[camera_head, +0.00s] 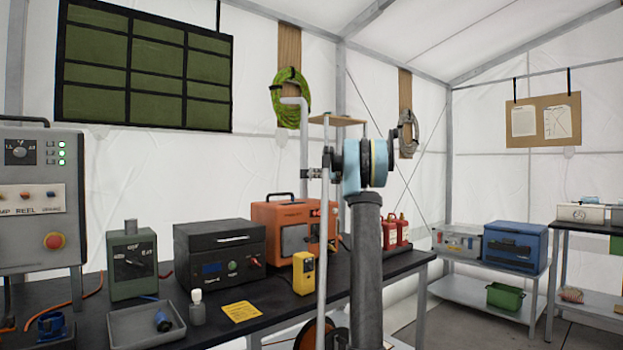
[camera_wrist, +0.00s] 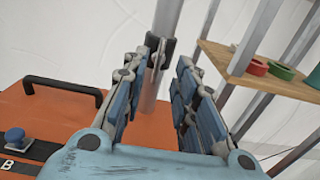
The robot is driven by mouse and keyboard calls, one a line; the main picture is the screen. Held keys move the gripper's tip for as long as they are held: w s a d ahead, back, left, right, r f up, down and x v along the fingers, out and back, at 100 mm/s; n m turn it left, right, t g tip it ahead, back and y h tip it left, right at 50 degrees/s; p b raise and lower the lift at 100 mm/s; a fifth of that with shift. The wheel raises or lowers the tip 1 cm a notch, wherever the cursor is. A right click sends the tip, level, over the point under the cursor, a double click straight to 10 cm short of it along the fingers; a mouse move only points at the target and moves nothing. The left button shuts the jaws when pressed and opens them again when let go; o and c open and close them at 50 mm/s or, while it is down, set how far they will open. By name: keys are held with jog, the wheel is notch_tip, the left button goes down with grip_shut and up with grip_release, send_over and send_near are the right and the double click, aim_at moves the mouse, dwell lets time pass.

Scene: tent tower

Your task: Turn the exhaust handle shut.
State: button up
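The grey exhaust pipe (camera_head: 304,150) rises behind the orange unit (camera_head: 276,226) and bends over at the top in the head view. In the wrist view the pipe (camera_wrist: 167,25) stands upright just beyond my gripper (camera_wrist: 158,72). A dark fitting (camera_wrist: 157,50), perhaps the exhaust handle, shows in front of the pipe, between the fingertips. My gripper is open, with one finger on each side of it. I cannot tell whether either finger touches it. In the head view my arm and a rack post hide most of my gripper.
A wooden shelf (camera_wrist: 262,72) with tape rolls stands close on the right in the wrist view, on metal posts. The orange unit's top and black carry handle (camera_wrist: 62,86) lie below left. In the head view the table (camera_head: 270,297) holds several devices.

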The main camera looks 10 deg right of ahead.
aim_at(310, 174)
jog(key=shift+x, duration=2.75)
jog(key=shift+s, duration=0.1)
grip_shut()
